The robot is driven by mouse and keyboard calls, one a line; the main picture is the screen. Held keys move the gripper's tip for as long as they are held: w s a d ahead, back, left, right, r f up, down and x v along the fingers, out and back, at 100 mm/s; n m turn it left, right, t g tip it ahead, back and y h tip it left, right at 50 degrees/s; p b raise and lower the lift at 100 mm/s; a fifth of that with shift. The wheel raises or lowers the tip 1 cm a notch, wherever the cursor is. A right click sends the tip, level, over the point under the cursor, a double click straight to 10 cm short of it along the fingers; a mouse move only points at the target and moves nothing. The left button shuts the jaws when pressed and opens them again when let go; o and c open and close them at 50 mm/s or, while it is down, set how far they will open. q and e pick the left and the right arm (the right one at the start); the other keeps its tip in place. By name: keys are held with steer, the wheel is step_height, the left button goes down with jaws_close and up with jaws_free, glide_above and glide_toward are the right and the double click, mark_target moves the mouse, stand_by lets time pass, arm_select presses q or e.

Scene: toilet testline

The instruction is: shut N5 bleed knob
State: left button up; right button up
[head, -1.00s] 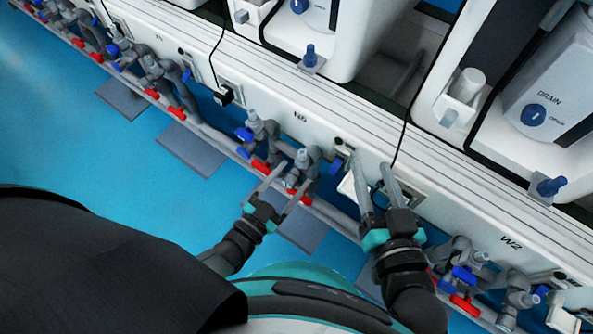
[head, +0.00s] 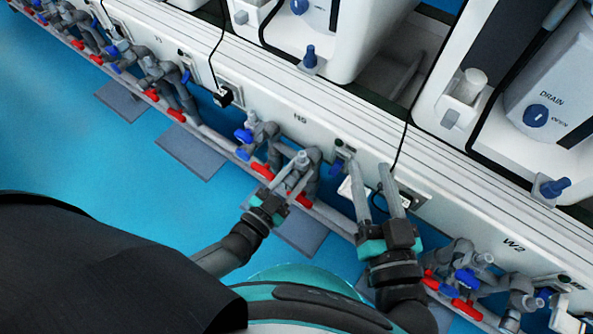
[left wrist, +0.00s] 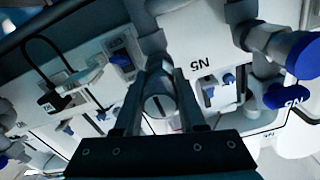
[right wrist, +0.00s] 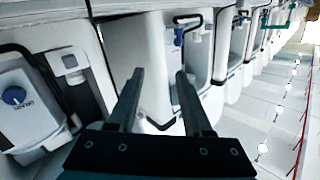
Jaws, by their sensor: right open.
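The N5 station's grey pipework (head: 302,160) runs below the white ledge marked N5 in the head view. In the left wrist view, a grey knob (left wrist: 158,103) with a round slotted end sits between my left fingers; I take it as the N5 bleed knob. My left gripper (head: 293,176) is closed around it, one finger on each side, seemingly touching; the fingers partly hide it. The gripper also shows in the left wrist view (left wrist: 160,85). My right gripper (head: 370,172) is open and empty by the ledge front, right of N5; its fingers stand apart in the right wrist view (right wrist: 160,80).
Blue valve handles (head: 243,135) and red handles (head: 262,171) crowd the pipe beside my left gripper. A black cable (head: 402,135) hangs near my right fingers. The W2 valves (head: 465,275) stand at lower right. The blue floor (head: 60,130) at left is open.

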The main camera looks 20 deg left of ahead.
arm_select(q)
jaws_close()
